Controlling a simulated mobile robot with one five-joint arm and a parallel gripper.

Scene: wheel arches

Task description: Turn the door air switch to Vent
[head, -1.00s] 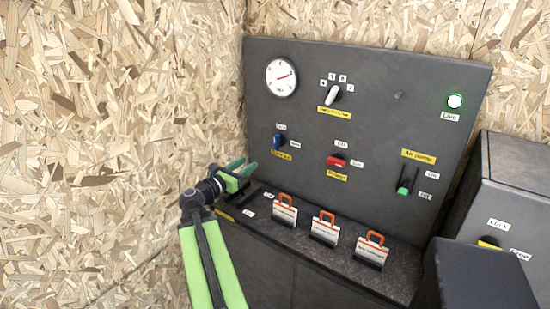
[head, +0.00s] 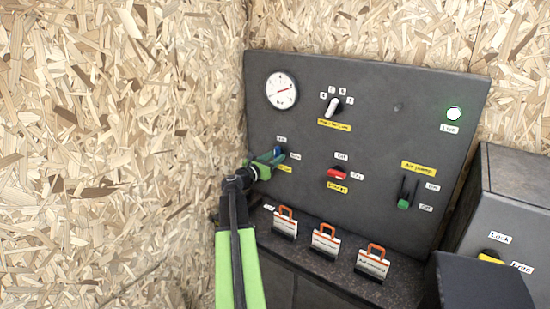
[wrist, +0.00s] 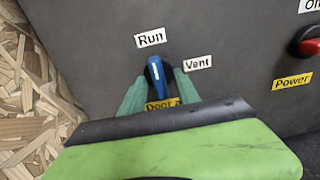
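The door air switch (wrist: 158,76) is a blue handle on a dark round base on the panel. Its upper end points up, toward the Run label (wrist: 150,38). The Vent label (wrist: 197,63) is to its upper right. The yellow name plate (wrist: 160,104) below is partly hidden by my gripper. My gripper (wrist: 159,80) has its green fingers on either side of the handle, with a gap visible on each side. In the head view my gripper (head: 277,156) is at the switch on the panel's left side and hides most of it.
The red power switch (head: 337,174) is to the right on the same panel (head: 385,120). A gauge (head: 281,90) and a white selector (head: 332,107) are above. Several tags with orange handles (head: 325,241) stand on the ledge below. A chipboard wall (head: 120,150) is close on the left.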

